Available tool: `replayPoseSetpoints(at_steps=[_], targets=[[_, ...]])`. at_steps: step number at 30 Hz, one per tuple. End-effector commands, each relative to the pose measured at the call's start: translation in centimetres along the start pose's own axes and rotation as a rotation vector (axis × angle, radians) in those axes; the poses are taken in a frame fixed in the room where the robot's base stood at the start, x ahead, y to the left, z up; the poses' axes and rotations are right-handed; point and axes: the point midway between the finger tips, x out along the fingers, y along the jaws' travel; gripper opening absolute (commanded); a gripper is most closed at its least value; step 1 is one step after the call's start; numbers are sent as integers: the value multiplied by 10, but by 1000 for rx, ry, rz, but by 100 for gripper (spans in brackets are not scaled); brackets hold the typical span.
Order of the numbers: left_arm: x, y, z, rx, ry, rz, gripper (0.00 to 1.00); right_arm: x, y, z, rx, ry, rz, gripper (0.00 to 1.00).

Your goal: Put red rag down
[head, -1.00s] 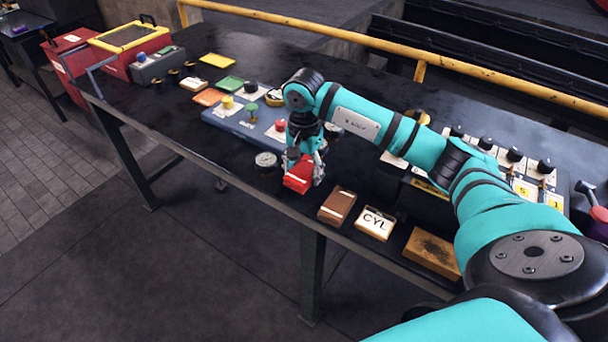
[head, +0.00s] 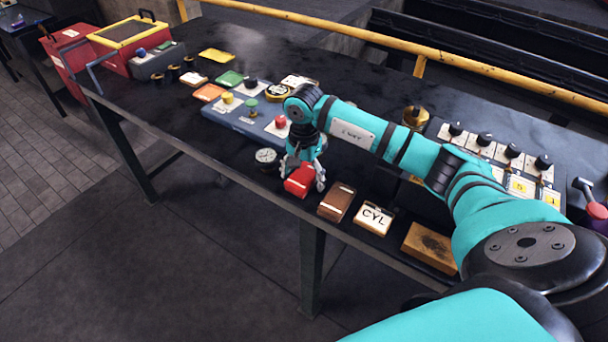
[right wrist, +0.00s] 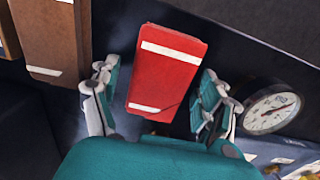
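The red rag (head: 299,181) is a folded red block with pale stripes. It lies at the front edge of the dark bench, between a round gauge and a brown block. My right gripper (head: 304,174) is above it with its fingers spread to either side. In the right wrist view the red rag (right wrist: 167,70) lies between the two open fingers (right wrist: 155,98), with a visible gap on each side. It appears to rest on the bench top. My left gripper is not in view.
Right of the rag are a brown block (head: 337,201), a CYL block (head: 374,217) and a wooden block (head: 430,246). The gauge (head: 266,157) is close on the left, also in the right wrist view (right wrist: 269,108). A blue panel (head: 240,122) with knobs stands behind. A yellow rail (head: 440,65) runs along the back.

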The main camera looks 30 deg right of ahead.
Motion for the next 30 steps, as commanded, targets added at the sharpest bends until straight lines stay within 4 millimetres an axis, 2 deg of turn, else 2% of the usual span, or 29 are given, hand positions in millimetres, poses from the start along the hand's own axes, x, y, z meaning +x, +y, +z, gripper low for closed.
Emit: replayPoseSetpoints(at_steps=[6,11,14,24,30], targets=[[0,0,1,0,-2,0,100,0,0,0,0,0,0,79],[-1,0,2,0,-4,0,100,-8,-1,0,0,1,-3,79],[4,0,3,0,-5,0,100,-25,-1,-1,0,3,-5,79],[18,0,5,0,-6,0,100,-96,-1,-1,0,3,-4,79],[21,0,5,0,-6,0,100,-119,0,0,0,0,-2,79]])
